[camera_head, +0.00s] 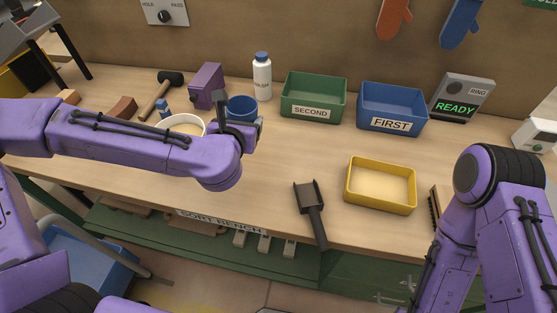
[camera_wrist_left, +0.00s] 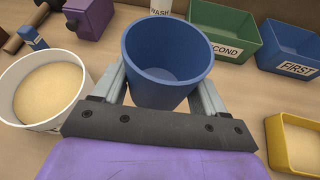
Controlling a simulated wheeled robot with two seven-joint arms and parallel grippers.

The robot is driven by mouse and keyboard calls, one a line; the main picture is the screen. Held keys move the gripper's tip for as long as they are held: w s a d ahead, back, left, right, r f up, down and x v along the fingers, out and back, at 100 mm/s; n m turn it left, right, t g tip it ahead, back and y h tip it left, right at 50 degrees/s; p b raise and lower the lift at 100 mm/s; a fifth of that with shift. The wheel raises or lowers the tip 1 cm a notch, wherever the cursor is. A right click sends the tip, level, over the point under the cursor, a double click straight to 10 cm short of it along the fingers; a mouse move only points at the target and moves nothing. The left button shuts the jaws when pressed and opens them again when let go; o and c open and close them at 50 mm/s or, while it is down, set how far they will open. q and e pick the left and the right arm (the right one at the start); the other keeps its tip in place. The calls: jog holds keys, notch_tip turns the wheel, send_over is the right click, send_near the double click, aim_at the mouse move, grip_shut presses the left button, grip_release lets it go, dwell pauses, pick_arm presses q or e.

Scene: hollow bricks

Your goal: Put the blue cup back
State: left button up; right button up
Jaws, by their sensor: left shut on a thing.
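The blue cup (camera_head: 242,105) is upright at the back of the bench, left of the green bin. In the left wrist view the blue cup (camera_wrist_left: 166,58) shows its open mouth and looks empty inside. My left gripper (camera_head: 238,124) is shut on it, with one finger on each side in the wrist view (camera_wrist_left: 163,92). I cannot tell whether the cup's base touches the bench. My right arm shows at the right, but its gripper is out of view.
A white tub of sand-coloured grains (camera_wrist_left: 45,92) stands left of the cup. A white bottle (camera_head: 262,77), green SECOND bin (camera_head: 313,112) and blue FIRST bin (camera_head: 390,124) line the back. A yellow tray (camera_head: 380,205) and dark scoop (camera_head: 311,208) lie in front.

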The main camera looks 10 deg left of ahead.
pick_arm(q)
jog(key=s+d+n+y+b, duration=0.35)
jog(key=s+d+b, duration=0.25)
jog(key=s+d, duration=0.6)
jog(key=p, duration=0.3)
send_over(257, 172)
jog(key=shift+g, duration=0.4)
notch_tip(257, 172, down, 9)
jog(key=shift+s+d+f, duration=0.1)
jog(key=shift+d+f, duration=0.05)
jog(key=shift+f, duration=0.05)
jog(key=f, duration=0.3)
jog(key=shift+a+f, duration=0.2)
jog(key=shift+f, duration=0.15)
jog(key=shift+w, duration=0.2)
pick_arm(e)
notch_tip(257, 172, down, 4)
jog(key=shift+s+f, duration=0.1)
jog(key=shift+s, duration=0.05)
pick_arm(q)
jog(key=shift+f, duration=0.1)
